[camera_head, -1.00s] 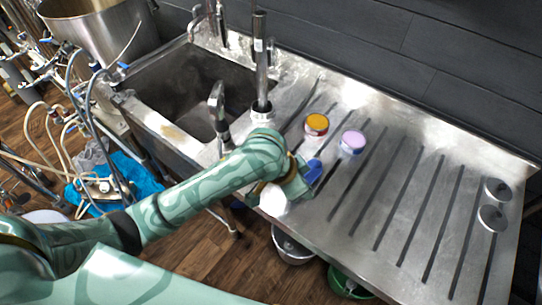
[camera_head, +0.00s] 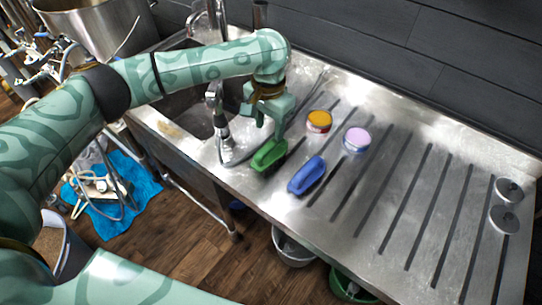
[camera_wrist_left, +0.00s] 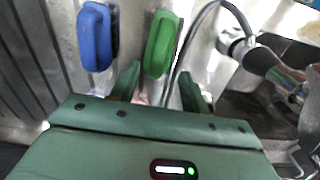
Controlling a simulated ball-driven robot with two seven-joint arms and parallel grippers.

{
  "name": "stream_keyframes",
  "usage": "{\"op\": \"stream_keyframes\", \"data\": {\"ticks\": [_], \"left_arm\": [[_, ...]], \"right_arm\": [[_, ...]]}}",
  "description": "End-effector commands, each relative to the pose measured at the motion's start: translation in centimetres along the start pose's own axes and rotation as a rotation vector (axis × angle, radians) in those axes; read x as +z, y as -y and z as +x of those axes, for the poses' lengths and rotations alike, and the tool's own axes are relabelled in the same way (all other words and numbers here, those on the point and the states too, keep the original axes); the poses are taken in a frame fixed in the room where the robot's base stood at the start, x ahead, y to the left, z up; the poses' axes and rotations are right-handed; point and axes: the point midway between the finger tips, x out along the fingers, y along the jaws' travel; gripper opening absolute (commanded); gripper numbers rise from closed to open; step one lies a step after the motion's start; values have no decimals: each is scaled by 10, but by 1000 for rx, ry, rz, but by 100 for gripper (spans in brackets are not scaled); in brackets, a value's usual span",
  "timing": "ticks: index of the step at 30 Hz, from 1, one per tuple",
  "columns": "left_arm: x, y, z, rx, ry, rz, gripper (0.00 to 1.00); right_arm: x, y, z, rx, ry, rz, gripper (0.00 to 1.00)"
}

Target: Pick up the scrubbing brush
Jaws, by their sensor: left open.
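Two scrubbing brushes lie on the steel drainboard (camera_head: 400,170). The green brush (camera_head: 268,154) is nearer the sink, and the blue brush (camera_head: 307,176) lies to its right, towards the front edge. My left gripper (camera_head: 267,124) is open and empty, pointing down just above the green brush. In the left wrist view, the green brush (camera_wrist_left: 162,46) shows just beyond the gap between my open fingers (camera_wrist_left: 158,86); the blue brush (camera_wrist_left: 95,37) is off to the left. I cannot tell whether the fingers touch the green brush. My right gripper is not in view.
An orange-topped tin (camera_head: 319,121) and a lilac-topped tin (camera_head: 357,139) stand behind the brushes. The sink with its faucet (camera_head: 216,108) is to the left. Two metal discs (camera_head: 504,219) lie at far right. The ridged middle of the drainboard is clear.

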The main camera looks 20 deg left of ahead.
Motion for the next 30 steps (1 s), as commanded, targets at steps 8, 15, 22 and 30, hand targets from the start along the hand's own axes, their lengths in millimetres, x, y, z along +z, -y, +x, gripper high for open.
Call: {"op": "stream_keyframes", "data": {"ticks": [8,15,22,30], "left_arm": [[-1,0,36,0,-2,2,46],[-4,0,68,3,2,2,46],[-5,1,89,2,-2,4,46],[-5,1,86,0,-3,4,13]], "right_arm": [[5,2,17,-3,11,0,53],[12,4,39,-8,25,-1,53],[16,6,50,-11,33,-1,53],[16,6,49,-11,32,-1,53]]}}
